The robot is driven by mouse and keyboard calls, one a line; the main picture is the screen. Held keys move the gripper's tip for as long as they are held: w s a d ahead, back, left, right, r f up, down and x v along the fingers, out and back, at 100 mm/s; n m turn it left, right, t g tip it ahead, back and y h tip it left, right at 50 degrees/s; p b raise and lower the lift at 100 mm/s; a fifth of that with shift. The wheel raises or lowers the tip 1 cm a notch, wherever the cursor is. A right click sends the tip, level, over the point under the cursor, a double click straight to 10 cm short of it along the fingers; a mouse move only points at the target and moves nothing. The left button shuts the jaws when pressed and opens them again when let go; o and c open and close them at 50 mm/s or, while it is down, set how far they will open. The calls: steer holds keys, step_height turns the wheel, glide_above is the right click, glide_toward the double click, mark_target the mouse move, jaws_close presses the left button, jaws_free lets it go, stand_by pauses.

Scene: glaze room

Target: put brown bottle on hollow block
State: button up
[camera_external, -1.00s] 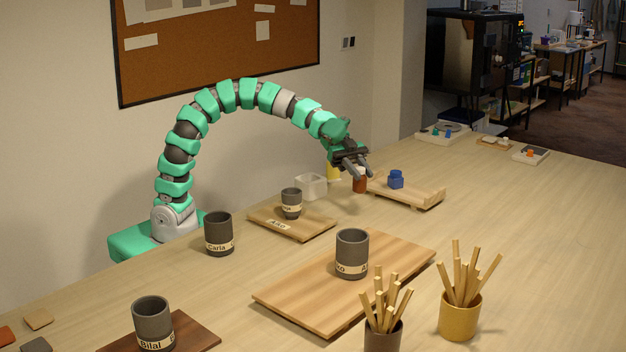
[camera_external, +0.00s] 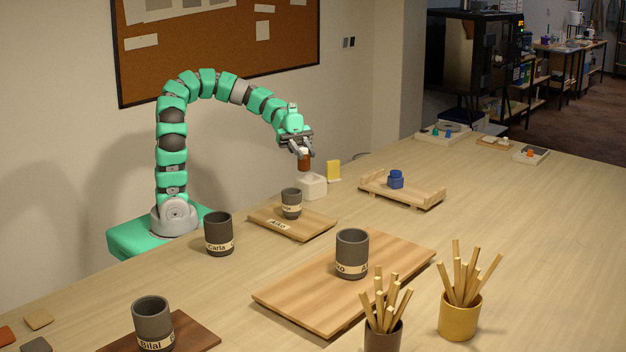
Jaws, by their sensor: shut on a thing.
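My gripper (camera_external: 303,153) points down and is shut on the brown bottle (camera_external: 304,164), near the back of the table. The bottle is upright, with its top between the fingers. The hollow block (camera_external: 312,188) is a pale white block standing on the table directly below the bottle in the picture. The bottle's lower end shows just over the block's top edge. I cannot tell whether they touch or how far the bottle reaches into the opening.
A yellow piece (camera_external: 334,170) stands right behind the block. A wooden tray (camera_external: 432,202) with a blue jar (camera_external: 396,179) is to the right. A small board (camera_external: 262,226) with a dark cup (camera_external: 291,203) is in front. Carla's cup (camera_external: 218,232) stands left.

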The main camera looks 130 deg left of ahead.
steer(key=s+d+r+p, duration=0.1)
steer(key=s+d, duration=0.2)
steer(key=s, duration=0.3)
steer(key=s+d+p, duration=0.1)
steer(key=s+d, duration=0.2)
steer(key=s, duration=0.2)
steer(key=h+p, duration=0.1)
glide_above(311, 178)
steer(key=shift+s+d+f+m, duration=0.15)
steer(key=shift+f+m, duration=0.25)
steer(key=shift+f, duration=0.15)
steer(key=shift+w+a+f, duration=0.15)
steer(key=shift+w+a, duration=0.05)
steer(key=shift+d+f, duration=0.1)
steer(key=shift+f, duration=1.5)
steer(key=shift+f, duration=0.1)
steer(key=o, duration=1)
